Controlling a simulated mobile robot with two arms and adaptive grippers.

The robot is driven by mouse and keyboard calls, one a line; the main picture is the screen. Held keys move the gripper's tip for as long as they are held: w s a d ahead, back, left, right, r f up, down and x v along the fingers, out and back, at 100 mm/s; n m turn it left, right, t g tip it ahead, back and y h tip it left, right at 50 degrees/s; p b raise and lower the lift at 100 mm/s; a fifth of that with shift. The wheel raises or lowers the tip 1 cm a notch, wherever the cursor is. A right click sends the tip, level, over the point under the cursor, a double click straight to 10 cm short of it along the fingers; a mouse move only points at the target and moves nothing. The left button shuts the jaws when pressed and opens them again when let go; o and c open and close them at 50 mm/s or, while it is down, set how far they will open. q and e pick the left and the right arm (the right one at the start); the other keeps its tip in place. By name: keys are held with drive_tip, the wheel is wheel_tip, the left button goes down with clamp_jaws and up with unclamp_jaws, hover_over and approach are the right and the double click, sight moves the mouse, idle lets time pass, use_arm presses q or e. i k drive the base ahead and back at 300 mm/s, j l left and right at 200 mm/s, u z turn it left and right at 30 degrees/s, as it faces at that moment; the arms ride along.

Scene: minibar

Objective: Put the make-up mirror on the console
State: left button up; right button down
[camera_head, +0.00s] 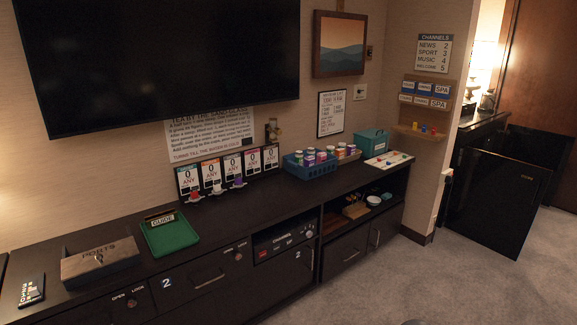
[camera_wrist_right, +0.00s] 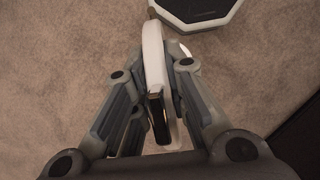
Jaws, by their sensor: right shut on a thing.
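In the right wrist view my right gripper (camera_wrist_right: 160,95) is shut on a slim white thing (camera_wrist_right: 153,55), seen nearly edge-on, with a dark end towards me. It appears to be the make-up mirror, but its face is not visible. It is held above the carpet. The console (camera_head: 270,210), a long dark cabinet under the television, runs along the wall in the head view. My left gripper is not in view.
Bare top shows between cards and basket. A dark octagonal plate (camera_wrist_right: 205,10) with white rim shows over the carpet.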

sight(265, 194)
drive_tip(key=i+l+u, duration=0.1)
drive_tip(key=i+u, duration=0.2)
drive_tip(key=i, duration=0.2)
drive_tip(key=i+l+u, duration=0.35)
drive_tip(key=i, duration=0.15)
drive_tip(key=i+l+u, duration=0.3)
drive_tip(key=i, duration=0.2)
